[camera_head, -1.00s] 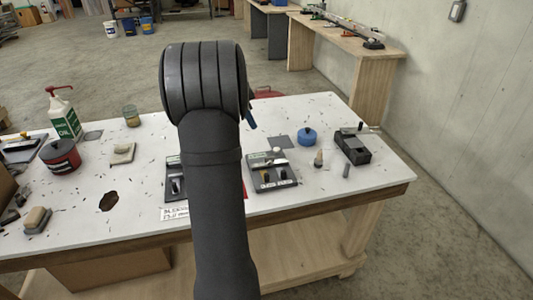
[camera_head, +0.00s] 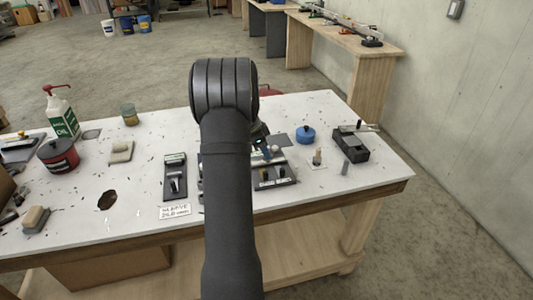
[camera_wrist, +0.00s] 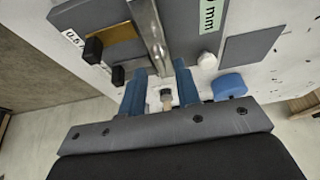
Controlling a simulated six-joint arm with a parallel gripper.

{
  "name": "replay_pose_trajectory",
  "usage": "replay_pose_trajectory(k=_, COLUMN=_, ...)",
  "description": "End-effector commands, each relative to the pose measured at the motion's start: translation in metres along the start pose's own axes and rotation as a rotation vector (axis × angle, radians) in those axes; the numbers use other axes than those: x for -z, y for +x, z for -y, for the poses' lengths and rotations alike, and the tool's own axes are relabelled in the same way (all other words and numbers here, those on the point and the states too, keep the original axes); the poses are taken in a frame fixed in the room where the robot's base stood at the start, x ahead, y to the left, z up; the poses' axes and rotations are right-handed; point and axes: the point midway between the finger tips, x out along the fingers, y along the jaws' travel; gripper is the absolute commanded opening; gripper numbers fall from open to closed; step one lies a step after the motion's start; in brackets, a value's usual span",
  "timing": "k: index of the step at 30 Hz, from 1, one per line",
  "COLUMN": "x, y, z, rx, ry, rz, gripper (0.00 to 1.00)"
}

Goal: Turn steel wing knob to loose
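My gripper (camera_wrist: 160,92) shows in the wrist view with two blue fingers apart, over the edge of a dark grey fixture plate (camera_wrist: 185,20). A steel bar (camera_wrist: 147,28) runs up the plate, its lower end just beyond the fingers. Two black knobs (camera_wrist: 93,50) sit on the plate's left side. A small pale and dark piece (camera_wrist: 166,97) shows between the fingers; I cannot tell whether it is touched. In the head view my arm partly hides this plate (camera_head: 284,184). I cannot tell for certain which part is the steel wing knob.
A blue round pot (camera_head: 306,136) and a black block with a lever (camera_head: 350,146) stand to the right. Another dark plate (camera_head: 175,190) lies left of my arm.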

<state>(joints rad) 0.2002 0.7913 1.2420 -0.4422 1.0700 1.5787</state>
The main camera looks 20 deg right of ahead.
Motion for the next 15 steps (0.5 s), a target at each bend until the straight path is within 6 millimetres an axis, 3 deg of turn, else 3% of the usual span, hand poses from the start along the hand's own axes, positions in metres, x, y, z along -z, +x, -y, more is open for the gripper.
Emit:
replay_pose_trajectory(k=6, x=0.000, y=0.017, z=0.000, rx=0.000, ry=0.000, rz=0.000, gripper=0.30)
replay_pose_trajectory(k=14, x=0.000, y=0.018, z=0.000, rx=0.001, ry=0.000, rz=0.000, gripper=0.30)
replay_pose_trajectory(k=15, x=0.000, y=0.018, z=0.000, rx=0.001, ry=0.000, rz=0.000, gripper=0.26)
